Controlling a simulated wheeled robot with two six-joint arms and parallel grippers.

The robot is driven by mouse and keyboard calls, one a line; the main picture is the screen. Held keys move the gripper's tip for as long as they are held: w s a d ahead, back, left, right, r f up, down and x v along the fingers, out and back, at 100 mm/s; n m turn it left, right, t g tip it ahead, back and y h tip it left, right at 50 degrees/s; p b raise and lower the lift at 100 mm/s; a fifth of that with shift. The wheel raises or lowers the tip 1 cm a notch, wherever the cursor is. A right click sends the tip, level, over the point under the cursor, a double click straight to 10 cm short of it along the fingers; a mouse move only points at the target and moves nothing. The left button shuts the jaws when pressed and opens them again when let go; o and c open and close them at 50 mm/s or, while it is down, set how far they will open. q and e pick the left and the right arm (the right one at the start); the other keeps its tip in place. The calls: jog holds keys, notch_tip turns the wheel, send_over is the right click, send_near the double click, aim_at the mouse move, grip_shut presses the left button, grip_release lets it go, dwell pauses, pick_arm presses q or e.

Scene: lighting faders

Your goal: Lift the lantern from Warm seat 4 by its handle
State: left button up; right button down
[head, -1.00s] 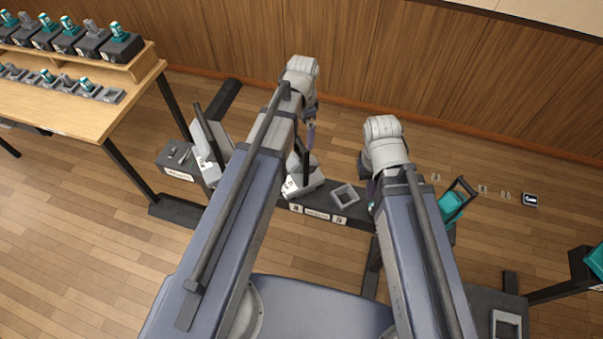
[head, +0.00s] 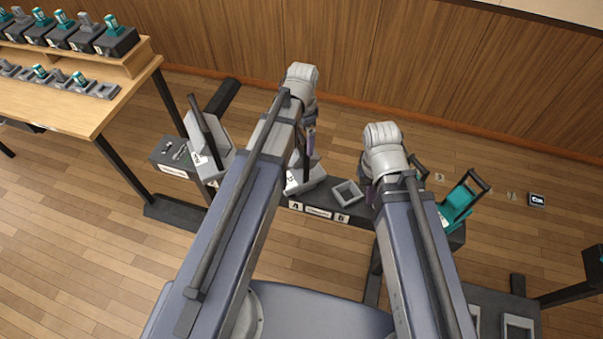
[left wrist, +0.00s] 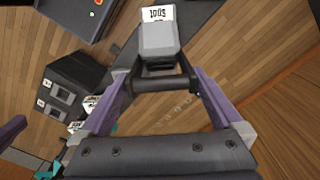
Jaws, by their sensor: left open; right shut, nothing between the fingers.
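A pale grey lantern (head: 305,178) with a white label and a dark handle stands on the dark rail in the head view. My left gripper (head: 309,142) is above it. In the left wrist view the lantern (left wrist: 160,38) is at the top, and its black handle bar (left wrist: 165,85) crosses between my open purple fingers. I cannot tell if either finger touches the bar. My right gripper (head: 368,190) is shut and empty, mostly hidden by its own wrist. The seat name Warm 4 is not legible.
The dark rail (head: 320,212) carries letter labels and an empty grey square frame (head: 347,192). Another grey lantern (head: 203,145) stands to the left. A teal lantern (head: 460,203) with a raised handle stands to the right. A wooden desk (head: 95,110) with faders is at the far left.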

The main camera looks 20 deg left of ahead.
aim_at(301, 150)
pick_arm(q)
notch_tip(301, 150, down, 5)
jog(key=b, duration=0.5)
jog(key=shift+a+f, duration=0.15)
grip_shut()
dwell(0.5)
